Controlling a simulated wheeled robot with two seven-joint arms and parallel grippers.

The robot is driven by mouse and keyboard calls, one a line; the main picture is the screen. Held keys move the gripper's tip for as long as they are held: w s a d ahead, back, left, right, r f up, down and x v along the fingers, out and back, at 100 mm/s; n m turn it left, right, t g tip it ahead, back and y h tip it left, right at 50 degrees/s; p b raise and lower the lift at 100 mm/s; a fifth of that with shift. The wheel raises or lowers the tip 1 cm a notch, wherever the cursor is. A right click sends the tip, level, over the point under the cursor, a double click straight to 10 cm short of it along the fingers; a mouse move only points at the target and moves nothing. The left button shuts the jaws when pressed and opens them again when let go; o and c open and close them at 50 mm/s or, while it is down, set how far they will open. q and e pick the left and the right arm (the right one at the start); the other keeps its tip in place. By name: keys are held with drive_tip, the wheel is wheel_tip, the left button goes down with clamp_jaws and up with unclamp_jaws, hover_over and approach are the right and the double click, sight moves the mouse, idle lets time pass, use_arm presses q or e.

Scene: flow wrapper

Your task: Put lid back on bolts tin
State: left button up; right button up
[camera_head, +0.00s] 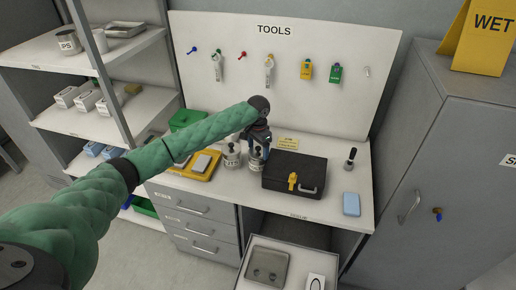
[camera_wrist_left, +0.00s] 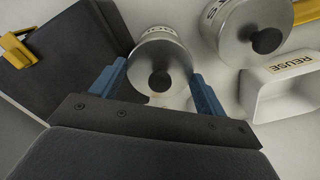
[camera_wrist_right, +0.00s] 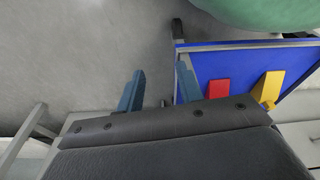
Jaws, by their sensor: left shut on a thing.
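My left gripper (camera_head: 259,148) is over the workbench, above the right one of two small tins. In the left wrist view its blue fingers (camera_wrist_left: 160,75) are shut on opposite sides of a round metal lid (camera_wrist_left: 145,65) with a black knob. The tin (camera_head: 256,163) is under this lid, and its label is only partly readable. I cannot tell whether the lid sits fully on its rim. The other tin (camera_head: 231,159) stands to the left and also has a knobbed lid (camera_wrist_left: 240,30). My right gripper (camera_wrist_right: 160,86) is open and empty, away from the bench.
A black case (camera_head: 285,174) with a yellow latch is close right of the tins. A yellow tray (camera_head: 183,173) lies to their left. A white container marked REUSE (camera_wrist_left: 258,100) is near the tins. A blue block (camera_head: 351,204) lies at the right; an open drawer (camera_head: 252,283) juts out below.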

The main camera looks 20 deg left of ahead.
use_arm(q)
drive_tip(key=shift+p, duration=0.4)
idle(0.5)
drive_tip(key=o, duration=1)
drive_tip(key=shift+o, duration=0.2)
drive_tip(key=shift+r+p, duration=3.2)
drive_tip(key=shift+r, duration=0.3)
clamp_jaws()
